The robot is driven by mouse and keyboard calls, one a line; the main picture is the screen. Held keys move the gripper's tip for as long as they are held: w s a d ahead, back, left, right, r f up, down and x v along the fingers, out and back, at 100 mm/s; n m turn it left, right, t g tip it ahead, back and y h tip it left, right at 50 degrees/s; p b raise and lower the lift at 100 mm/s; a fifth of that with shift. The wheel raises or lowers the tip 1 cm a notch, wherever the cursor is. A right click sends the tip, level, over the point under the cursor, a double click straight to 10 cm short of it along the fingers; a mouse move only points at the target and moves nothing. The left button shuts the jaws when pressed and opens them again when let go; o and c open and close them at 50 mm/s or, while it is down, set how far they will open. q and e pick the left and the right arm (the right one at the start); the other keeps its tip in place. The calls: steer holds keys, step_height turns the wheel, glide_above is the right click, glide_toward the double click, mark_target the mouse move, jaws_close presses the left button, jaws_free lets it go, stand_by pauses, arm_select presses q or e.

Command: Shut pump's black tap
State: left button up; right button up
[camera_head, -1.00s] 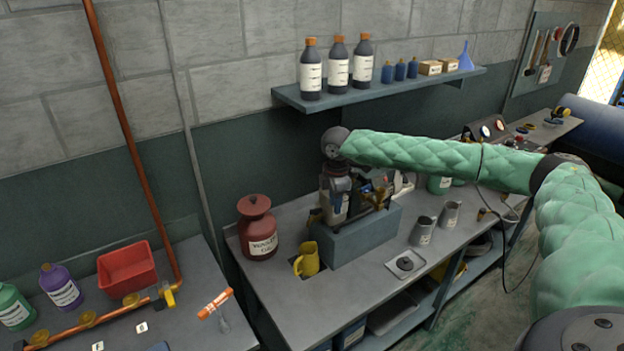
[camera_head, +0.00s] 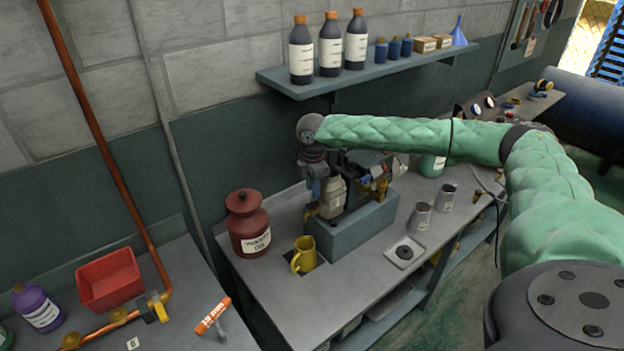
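The pump (camera_head: 333,198), with a pale body, sits on a blue-grey block (camera_head: 362,228) on the workbench. Brass fittings (camera_head: 378,188) show on its right side. My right arm reaches in from the right above the pump, and its wrist bends down at the pump's left end. My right gripper (camera_head: 314,192) points down beside the pale body, close to its left side. Its fingertips are small and dark, so I cannot tell whether they are apart or touch anything. The black tap is not clearly distinguishable; dark parts show near the fingertips. My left gripper is out of view.
A red waste oil can (camera_head: 248,224) and a yellow jug (camera_head: 304,254) stand left of the pump. Grey cups (camera_head: 421,215) and a small tray (camera_head: 405,252) are to its right. A shelf (camera_head: 375,76) with bottles hangs behind, above my arm.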

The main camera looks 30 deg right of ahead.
mark_target(312, 203)
steer(key=f, duration=0.3)
steer(key=shift+w+f, duration=0.35)
steer(key=shift+f, duration=0.05)
steer(key=shift+s+f, duration=0.25)
steer(key=shift+f, duration=0.4)
steer(key=shift+w+f, duration=0.15)
steer(key=shift+f, duration=0.2)
steer(key=shift+r, duration=0.1)
steer(key=c, duration=0.6)
jaws_close()
steer(key=shift+r, duration=0.1)
